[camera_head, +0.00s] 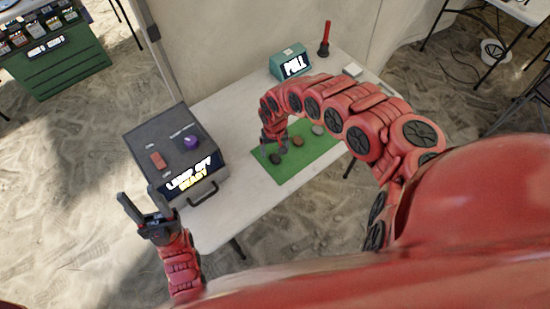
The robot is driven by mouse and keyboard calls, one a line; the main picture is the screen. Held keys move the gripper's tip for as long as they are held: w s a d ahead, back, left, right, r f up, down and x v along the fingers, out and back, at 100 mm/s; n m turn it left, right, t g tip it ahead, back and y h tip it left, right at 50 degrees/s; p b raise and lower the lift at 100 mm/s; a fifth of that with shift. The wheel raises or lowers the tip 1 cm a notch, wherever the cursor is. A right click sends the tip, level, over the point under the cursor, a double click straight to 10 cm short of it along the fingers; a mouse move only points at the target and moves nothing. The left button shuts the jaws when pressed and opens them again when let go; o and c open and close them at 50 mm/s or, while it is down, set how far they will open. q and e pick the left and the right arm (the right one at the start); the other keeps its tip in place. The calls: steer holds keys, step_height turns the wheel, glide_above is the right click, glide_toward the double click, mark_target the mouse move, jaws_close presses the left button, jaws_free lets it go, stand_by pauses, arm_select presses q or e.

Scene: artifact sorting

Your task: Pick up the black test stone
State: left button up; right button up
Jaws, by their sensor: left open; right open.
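A green mat (258,171) lies on the white table and bears several small stones. A dark stone (276,158), which looks like the black test stone, lies near the mat's left end. My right gripper (272,153) is open and points down right at this stone; I cannot tell whether the fingers touch it. A brown stone (298,141) and a grey stone (318,130) lie further right on the mat. My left gripper (143,205) is open and empty, beside the table's front left corner.
A dark grey box (150,135) with a purple knob, a red switch and a lit sign stands on the table's left. A teal box (288,62) and a red upright object (324,40) stand at the back. My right arm arches over the table's right side. A green cabinet (60,72) stands back left.

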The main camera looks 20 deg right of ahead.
mark_target(275, 158)
step_height(275, 158, down, 3)
steer(key=shift+w+r, duration=0.1)
steer(key=shift+w, duration=0.05)
steer(key=shift+d+f+p, duration=0.1)
steer(key=shift+f+p, duration=0.2)
steer(key=shift+f, duration=0.35)
jaws_close()
